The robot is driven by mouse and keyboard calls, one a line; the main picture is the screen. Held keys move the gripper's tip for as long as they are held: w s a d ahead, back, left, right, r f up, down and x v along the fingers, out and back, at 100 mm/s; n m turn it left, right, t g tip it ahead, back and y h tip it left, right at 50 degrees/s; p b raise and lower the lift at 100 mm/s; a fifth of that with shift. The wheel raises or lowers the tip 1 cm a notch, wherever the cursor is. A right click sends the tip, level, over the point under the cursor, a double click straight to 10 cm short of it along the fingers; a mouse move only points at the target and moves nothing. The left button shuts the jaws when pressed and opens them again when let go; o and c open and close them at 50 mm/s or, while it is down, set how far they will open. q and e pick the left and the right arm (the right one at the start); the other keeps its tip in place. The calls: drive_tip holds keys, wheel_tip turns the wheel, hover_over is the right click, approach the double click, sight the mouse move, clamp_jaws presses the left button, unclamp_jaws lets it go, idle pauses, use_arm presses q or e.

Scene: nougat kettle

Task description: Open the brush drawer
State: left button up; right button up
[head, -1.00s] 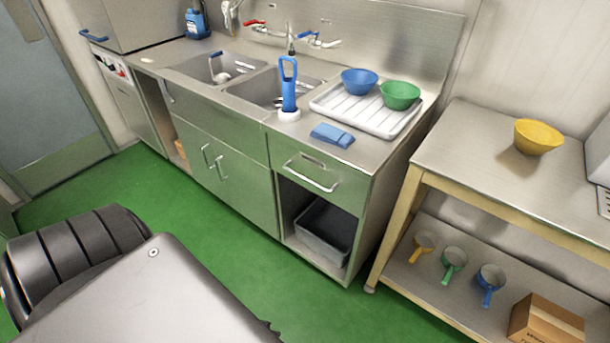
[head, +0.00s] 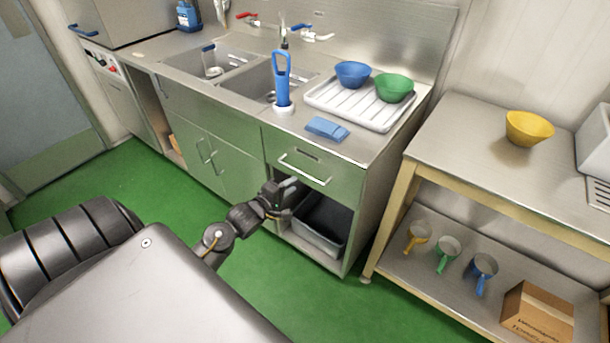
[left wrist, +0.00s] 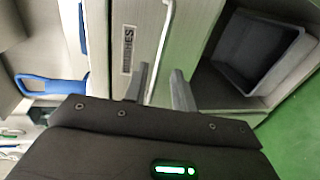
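The brush drawer (head: 340,177) is closed under the right end of the steel counter, with a bar handle (head: 305,173) across its front. In the left wrist view the drawer front (left wrist: 130,20) carries a label (left wrist: 127,50) partly reading "SHES", and the handle (left wrist: 163,55) runs lengthwise. My left gripper (head: 294,186) is just below and in front of the handle's left part. In the left wrist view its two fingers (left wrist: 160,85) are apart and empty, with the handle appearing between them. I cannot tell whether they touch it. My right gripper is not in view.
A grey bin (head: 318,222) sits in the open bay below the drawer. A side table (head: 470,150) stands at the right. Green floor is clear in front.

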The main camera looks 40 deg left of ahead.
sight(305, 176)
use_arm(q)
drive_tip(key=x, duration=0.8)
drive_tip(key=shift+w, duration=0.35)
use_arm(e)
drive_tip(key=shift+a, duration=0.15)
use_arm(q)
drive_tip(key=shift+c, duration=0.5)
clamp_jaws()
